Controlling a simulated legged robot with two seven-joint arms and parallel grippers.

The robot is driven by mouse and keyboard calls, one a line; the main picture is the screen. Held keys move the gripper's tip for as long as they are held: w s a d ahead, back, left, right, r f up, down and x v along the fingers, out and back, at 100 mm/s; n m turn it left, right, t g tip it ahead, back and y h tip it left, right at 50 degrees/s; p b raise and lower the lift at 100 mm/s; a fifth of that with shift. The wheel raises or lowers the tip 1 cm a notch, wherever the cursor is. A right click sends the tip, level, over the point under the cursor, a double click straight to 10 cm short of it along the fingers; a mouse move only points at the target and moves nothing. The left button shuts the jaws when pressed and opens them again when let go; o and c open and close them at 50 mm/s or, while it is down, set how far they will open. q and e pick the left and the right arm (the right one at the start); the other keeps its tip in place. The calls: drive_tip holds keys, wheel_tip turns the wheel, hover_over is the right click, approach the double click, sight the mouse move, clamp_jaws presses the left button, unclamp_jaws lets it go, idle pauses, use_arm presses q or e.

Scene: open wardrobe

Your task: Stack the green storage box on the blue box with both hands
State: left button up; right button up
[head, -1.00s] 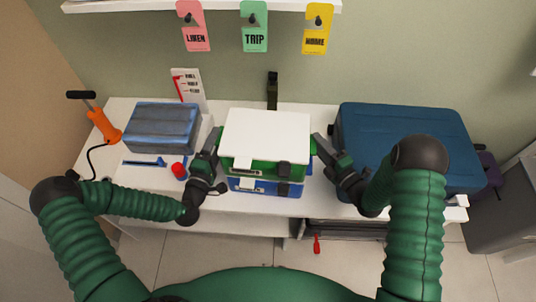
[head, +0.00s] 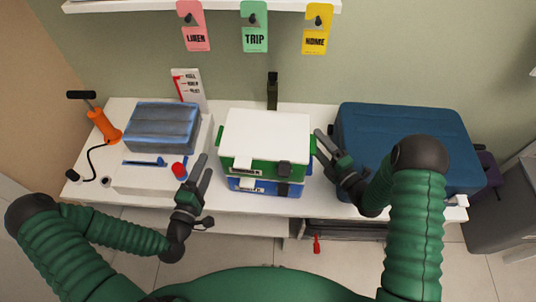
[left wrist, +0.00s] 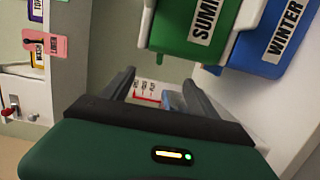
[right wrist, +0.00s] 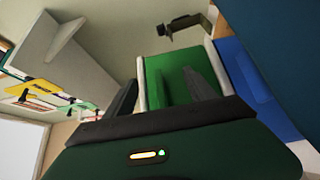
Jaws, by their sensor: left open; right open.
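The green storage box (head: 250,167) with a white lid (head: 267,133) sits on top of the blue box (head: 266,188) in the middle of the table. In the left wrist view the green box (left wrist: 185,25) reads "SUMM" and the blue box (left wrist: 275,40) reads "WINTER". My left gripper (head: 195,170) is open and empty, left of the boxes and apart from them. My right gripper (head: 325,146) is open at the green box's right side; in the right wrist view the green box's side (right wrist: 172,80) shows between and beyond the fingers. I cannot tell whether it touches.
A large blue suitcase (head: 405,135) lies to the right, close to my right arm. A grey-blue packed bundle (head: 162,127) sits on a white case (head: 145,180) at the left, with a red round item (head: 179,170). An orange pump (head: 105,128) stands at the far left.

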wheel_tip(320, 180, up, 10)
drive_tip(key=shift+w+f, duration=0.1)
idle(0.5)
drive_tip(key=d+b, duration=0.2)
drive_tip(key=d, duration=0.4)
idle(0.4)
